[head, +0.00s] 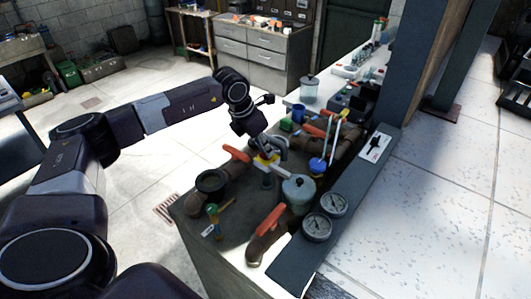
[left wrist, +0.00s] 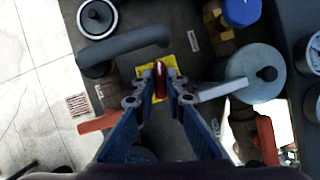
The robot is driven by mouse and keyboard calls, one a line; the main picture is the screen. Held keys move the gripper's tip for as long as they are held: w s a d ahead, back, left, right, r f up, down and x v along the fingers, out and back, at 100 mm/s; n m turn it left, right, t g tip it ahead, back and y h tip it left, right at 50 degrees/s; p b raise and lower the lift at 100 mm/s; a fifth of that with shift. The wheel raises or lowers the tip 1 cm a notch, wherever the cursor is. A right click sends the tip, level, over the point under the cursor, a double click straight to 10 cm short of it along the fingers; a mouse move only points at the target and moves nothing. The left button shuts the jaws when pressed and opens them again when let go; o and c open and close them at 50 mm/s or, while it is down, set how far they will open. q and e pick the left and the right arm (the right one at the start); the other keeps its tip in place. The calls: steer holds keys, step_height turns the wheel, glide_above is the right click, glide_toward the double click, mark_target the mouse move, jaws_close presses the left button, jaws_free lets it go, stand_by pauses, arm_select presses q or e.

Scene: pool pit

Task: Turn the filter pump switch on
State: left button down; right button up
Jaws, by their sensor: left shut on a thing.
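The filter pump switch is a red lever (left wrist: 160,78) on a yellow plate (left wrist: 147,71), seen close up in the left wrist view. In the head view the yellow plate (head: 264,162) shows on the dark bench top, partly hidden by my gripper. My left gripper (head: 268,151) reaches down over it. In the left wrist view the fingers (left wrist: 159,95) stand on both sides of the red lever and are shut on it. The lever points up in that picture; I cannot tell whether that is on or off. My right gripper is in neither view.
A grey curved pipe (left wrist: 125,44) passes close to the fingers. A round lidded pot (head: 299,189), orange-handled valves (head: 271,220) and gauges (head: 317,226) crowd the bench nearby. A dark post (head: 402,70) rises at the right.

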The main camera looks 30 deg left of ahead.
arm_select(q)
steer(key=m+b, duration=0.1)
steer(key=m+h+b, duration=0.1)
steer(key=m, duration=0.1)
steer(key=shift+w+a+f+m+g, duration=0.1)
steer(key=shift+w+m+g, duration=0.05)
steer(key=shift+m+g, duration=0.15)
steer(key=m+g+h+b, duration=0.1)
steer(key=m, duration=0.3)
steer(key=shift+w+m+b, duration=0.1)
steer(key=shift+m+b, duration=0.2)
steer(key=shift+b, duration=0.1)
steer(key=m, duration=0.1)
steer(key=m+g, duration=0.1)
steer(key=m, duration=0.1)
steer(key=shift+w+a+g+h+b, duration=0.1)
steer(key=shift+g+h+b, duration=0.2)
steer(key=shift+h, duration=0.1)
steer(key=shift+r+m+g, duration=0.2)
steer(key=shift+m+g, duration=0.5)
steer(key=shift+m, duration=1.1)
steer(key=c, duration=2)
jaws_free()
steer(key=shift+o, duration=0.2)
